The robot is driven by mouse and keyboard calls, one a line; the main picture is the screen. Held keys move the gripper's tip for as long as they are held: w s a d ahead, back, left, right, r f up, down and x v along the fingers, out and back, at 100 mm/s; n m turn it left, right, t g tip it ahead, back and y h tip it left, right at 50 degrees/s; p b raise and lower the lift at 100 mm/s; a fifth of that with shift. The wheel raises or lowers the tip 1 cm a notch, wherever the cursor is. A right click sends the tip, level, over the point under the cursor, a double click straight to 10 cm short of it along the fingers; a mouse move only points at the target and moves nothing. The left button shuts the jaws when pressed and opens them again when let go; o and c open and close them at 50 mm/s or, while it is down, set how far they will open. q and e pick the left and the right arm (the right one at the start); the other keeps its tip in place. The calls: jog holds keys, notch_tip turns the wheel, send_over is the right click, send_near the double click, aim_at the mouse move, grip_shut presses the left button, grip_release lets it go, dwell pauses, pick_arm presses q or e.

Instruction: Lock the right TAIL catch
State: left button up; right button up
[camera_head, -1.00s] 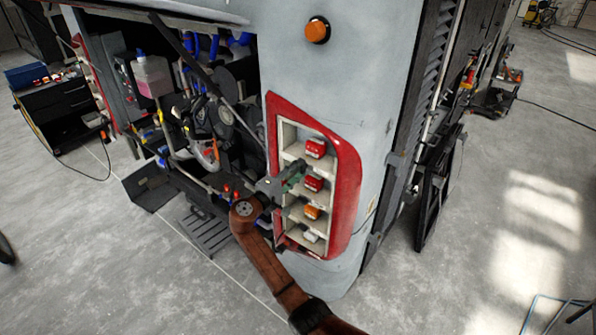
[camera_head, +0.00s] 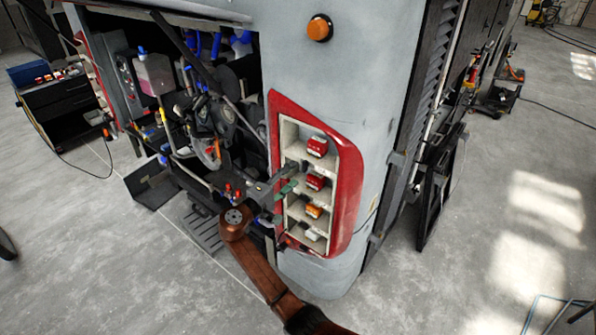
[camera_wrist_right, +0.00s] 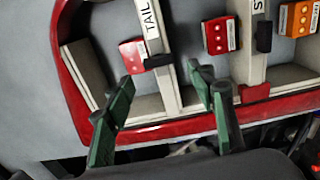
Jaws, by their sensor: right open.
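The right lamp housing (camera_head: 354,175) has a red frame and pale shelves with lamp units. In the right wrist view, a divider labelled TAIL (camera_wrist_right: 151,18) carries a black catch (camera_wrist_right: 158,61), which lies roughly crosswise. It sits against the edge of a red lamp unit (camera_wrist_right: 132,54). My right gripper (camera_wrist_right: 166,94) is open, its green fingers apart on either side of the lower part of that divider, below the catch. Nothing shows between the fingertips except the divider behind them. In the head view, the right gripper (camera_head: 293,180) is at the housing's left edge. The left gripper is not visible.
A neighbouring divider has a black catch (camera_wrist_right: 264,37) lying lengthwise, beside another red unit (camera_wrist_right: 220,36) and an orange unit (camera_wrist_right: 299,19). The open engine bay (camera_head: 215,120) lies left of the housing. Floor in front is clear around a dark grate (camera_head: 203,232).

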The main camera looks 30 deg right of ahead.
jog(key=v, duration=0.7)
jog(key=shift+a, duration=0.25)
jog(key=shift+s+f, duration=0.1)
